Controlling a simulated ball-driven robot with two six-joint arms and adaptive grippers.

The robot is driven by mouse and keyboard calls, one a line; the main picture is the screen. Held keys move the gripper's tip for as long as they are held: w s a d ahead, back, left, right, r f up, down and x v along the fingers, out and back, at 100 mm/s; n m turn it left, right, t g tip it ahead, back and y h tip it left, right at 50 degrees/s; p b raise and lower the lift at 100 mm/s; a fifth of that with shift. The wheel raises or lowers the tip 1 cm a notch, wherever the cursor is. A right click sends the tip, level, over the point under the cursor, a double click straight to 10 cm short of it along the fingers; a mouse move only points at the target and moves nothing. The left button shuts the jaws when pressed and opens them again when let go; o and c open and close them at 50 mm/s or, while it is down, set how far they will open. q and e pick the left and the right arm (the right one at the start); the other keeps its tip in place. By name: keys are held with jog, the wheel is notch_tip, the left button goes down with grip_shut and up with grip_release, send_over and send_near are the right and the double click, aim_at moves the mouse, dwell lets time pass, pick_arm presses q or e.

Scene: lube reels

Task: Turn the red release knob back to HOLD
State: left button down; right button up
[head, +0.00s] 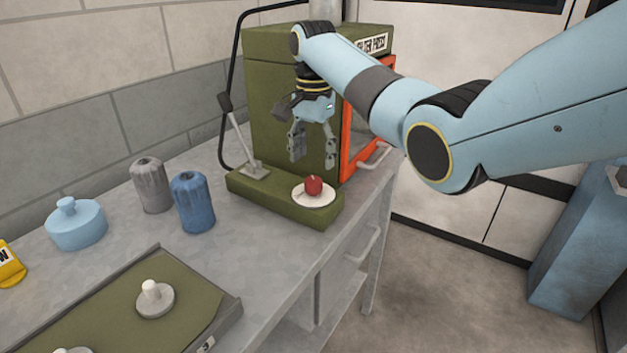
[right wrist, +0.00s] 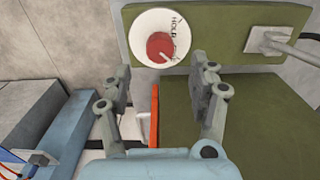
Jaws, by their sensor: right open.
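The red release knob (head: 313,186) sits on a round white dial (head: 318,198) at the near end of the green base of the press (head: 290,203). In the right wrist view the red knob (right wrist: 160,46) shows on its white dial (right wrist: 143,22), with the word HOLD and other lettering partly hidden. A light mark on the knob points down and right. My right gripper (head: 313,162) is open and empty, above and behind the knob. In the right wrist view its two fingers (right wrist: 163,85) are spread below the knob, apart from it. My left gripper is not in view.
A lever (head: 236,130) stands on the base left of the dial. The green press body (head: 290,90) and an orange frame (head: 358,135) stand close behind the gripper. A blue reel (head: 193,203), a grey reel (head: 152,187) and a green tray (head: 190,300) are on the bench.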

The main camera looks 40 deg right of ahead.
aim_at(313, 179)
notch_tip(313, 179, down, 7)
jog(key=shift+f, duration=0.1)
dwell(0.3)
jog(key=c, duration=1.1)
